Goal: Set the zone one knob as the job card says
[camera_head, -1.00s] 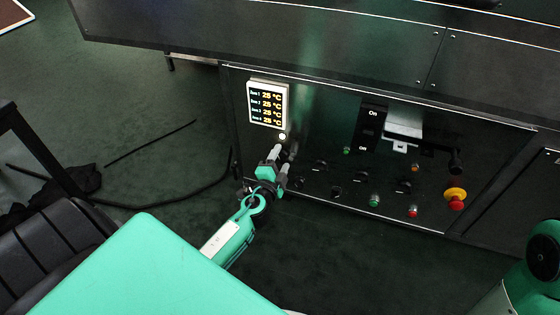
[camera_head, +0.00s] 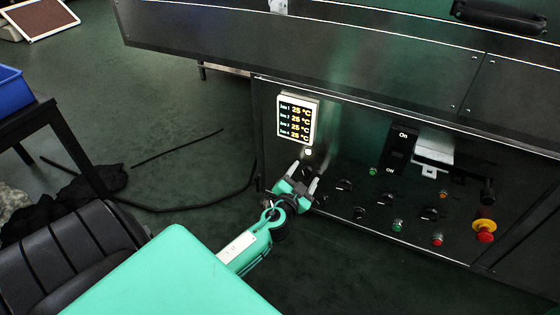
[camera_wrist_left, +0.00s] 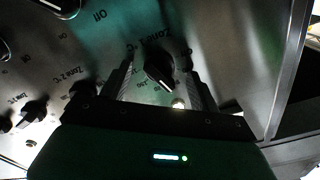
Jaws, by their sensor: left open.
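The zone one knob (camera_wrist_left: 158,68) is a black knob with a pale pointer line, under the label "Zone 1 °C" in the left wrist view. It sits between the two fingers of my open left gripper (camera_wrist_left: 159,86), with a gap on each side. In the head view my left gripper (camera_head: 306,177) is at the panel just below the temperature display (camera_head: 297,119), which shows 25 °C on every line. The knob is mostly hidden there. I see no readable job card. My right gripper is out of view.
The panel carries more black knobs (camera_head: 344,186) to the right, green and red buttons, and a red emergency stop (camera_head: 484,231) on yellow. A lit round lamp (camera_head: 308,152) is close above my left gripper. A black chair (camera_head: 65,255) and a cable (camera_head: 185,207) are at the left.

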